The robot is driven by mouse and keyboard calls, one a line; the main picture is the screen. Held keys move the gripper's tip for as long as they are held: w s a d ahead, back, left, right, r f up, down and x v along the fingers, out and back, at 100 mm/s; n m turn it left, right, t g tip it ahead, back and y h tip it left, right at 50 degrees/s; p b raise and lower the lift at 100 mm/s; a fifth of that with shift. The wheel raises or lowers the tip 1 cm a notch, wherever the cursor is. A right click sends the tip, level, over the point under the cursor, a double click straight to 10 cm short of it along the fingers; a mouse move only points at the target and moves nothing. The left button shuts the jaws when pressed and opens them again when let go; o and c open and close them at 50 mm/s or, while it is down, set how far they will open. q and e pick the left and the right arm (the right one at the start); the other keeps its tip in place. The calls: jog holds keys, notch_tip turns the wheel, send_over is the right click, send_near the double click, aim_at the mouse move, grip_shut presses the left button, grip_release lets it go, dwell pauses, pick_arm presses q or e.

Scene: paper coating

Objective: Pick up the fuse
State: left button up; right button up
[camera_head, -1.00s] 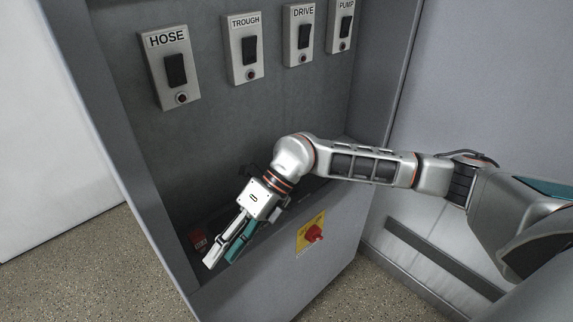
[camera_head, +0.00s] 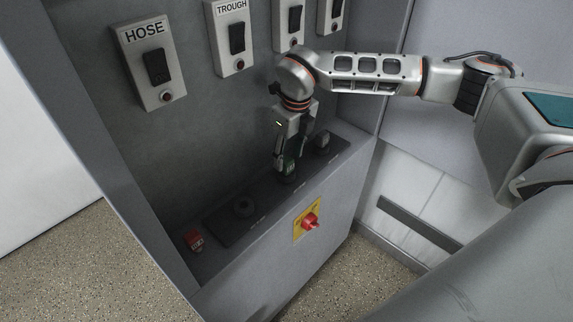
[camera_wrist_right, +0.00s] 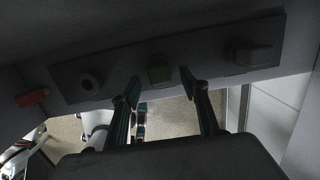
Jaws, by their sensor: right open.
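I cannot tell for sure which of these pieces is the fuse. My left gripper is not in view.
The dark strip (camera_head: 222,222) also carries a round socket-like fitting (camera_head: 243,208) and a grey knob (camera_head: 322,141). A red rotary switch (camera_head: 310,222) on a yellow plate is on the cabinet front. Switch boxes, including HOSE (camera_head: 157,66), line the back wall.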

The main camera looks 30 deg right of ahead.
aim_at(287, 160)
jog(key=shift+w+a+f, duration=0.1)
jog(key=shift+w+f, duration=0.05)
jog(key=shift+f, duration=0.45)
jog(key=shift+w+f, duration=0.15)
jog(key=shift+f, duration=0.45)
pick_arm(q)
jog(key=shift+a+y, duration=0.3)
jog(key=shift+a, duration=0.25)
pick_arm(e)
jog(key=shift+f, duration=0.4)
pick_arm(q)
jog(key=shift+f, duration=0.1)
pick_arm(e)
jog(key=c, duration=1.2)
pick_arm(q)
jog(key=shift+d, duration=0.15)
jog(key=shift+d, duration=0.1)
pick_arm(e)
jog(key=shift+w+r, duration=0.1)
jog(key=shift+r, duration=0.05)
